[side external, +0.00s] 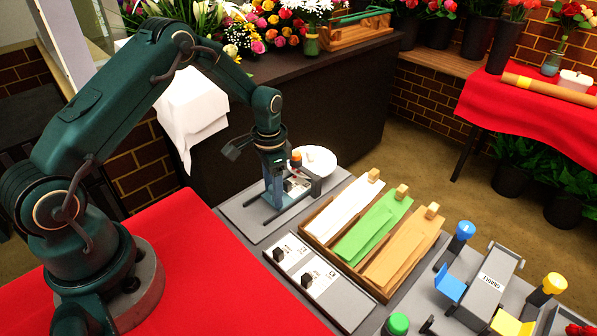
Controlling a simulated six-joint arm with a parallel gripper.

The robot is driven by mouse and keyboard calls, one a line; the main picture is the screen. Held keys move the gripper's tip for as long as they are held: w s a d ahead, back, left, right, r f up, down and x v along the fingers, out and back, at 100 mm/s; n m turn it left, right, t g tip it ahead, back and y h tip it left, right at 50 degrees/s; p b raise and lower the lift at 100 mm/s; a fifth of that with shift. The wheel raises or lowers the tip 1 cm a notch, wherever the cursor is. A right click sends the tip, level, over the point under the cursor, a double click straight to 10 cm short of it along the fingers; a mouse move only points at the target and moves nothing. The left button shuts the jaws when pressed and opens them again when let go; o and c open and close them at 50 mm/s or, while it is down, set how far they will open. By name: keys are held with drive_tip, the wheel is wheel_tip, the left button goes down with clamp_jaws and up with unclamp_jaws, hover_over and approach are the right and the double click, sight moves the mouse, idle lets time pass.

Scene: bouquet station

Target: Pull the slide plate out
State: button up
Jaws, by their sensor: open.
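My gripper (290,188) points down over a grey base plate (240,212) at the far left of the workstation. Its jaws are open, around or just above a small fixture there. A pale plate with dark markings (297,185) shows between the gripper parts and may be the slide plate. An orange knob (296,158) stands just behind it. The gripper hides much of the fixture, and I cannot tell whether the fingers touch it.
A white round dish (316,160) sits behind the gripper. A wooden tray (378,292) holds white, green and tan sheets. Two white panels with black knobs (290,250) lie in front. Red cloth (200,260) covers the near left.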

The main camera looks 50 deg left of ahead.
drive_tip(key=shift+c, duration=0.2)
clamp_jaws()
idle(1.2)
